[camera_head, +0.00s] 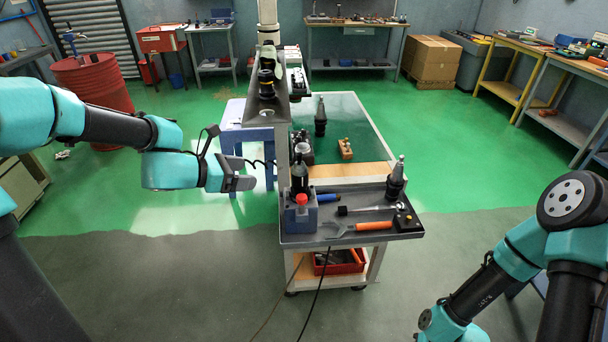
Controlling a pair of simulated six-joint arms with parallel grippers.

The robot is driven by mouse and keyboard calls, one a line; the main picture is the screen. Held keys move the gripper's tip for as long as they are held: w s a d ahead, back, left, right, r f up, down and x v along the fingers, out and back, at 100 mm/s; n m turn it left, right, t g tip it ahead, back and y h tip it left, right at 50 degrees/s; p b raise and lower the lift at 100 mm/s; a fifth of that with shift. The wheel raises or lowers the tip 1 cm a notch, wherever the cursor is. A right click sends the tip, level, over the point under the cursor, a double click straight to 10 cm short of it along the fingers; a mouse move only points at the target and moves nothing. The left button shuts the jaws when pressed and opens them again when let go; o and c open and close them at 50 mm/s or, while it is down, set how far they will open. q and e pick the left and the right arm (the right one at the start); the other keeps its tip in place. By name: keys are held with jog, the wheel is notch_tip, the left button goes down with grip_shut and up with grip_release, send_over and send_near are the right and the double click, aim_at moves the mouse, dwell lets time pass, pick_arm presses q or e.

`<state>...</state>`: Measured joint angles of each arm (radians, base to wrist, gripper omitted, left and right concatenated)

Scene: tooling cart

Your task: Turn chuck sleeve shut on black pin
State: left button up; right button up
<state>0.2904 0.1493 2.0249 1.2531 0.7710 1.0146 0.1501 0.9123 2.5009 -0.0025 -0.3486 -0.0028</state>
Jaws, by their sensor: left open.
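A black chuck-like holder (299,180) stands upright in a blue block (300,218) with a red knob on its front, at the left end of the cart's grey top (350,235). I cannot make out which part is the sleeve, or a separate black pin. A second dark tool holder (395,183) with a pale tip stands upright at the right of the cart top. My left gripper (250,180) is open, left of the blue block and apart from it, with nothing seen between its fingers. My right arm shows at lower right, but its gripper is out of frame.
A grey post (281,130) rises behind the block. A red tray (339,262) is on the lower shelf.

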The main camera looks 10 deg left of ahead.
aim_at(299, 174)
pick_arm(q)
jog(key=x, duration=1.7)
jog(key=shift+w+d+f, duration=0.1)
jog(key=shift+d+f, duration=0.05)
jog(key=shift+f, duration=0.05)
jog(key=shift+c, duration=0.3)
jog(key=c, duration=0.9)
jog(key=shift+m+g+h, duration=0.4)
jog(key=shift+m, duration=0.1)
jog(key=m+g+h, duration=0.2)
jog(key=m+g, duration=0.6)
jog(key=g, duration=0.1)
jog(key=shift+h, duration=0.4)
jog(key=shift+m+g, duration=0.3)
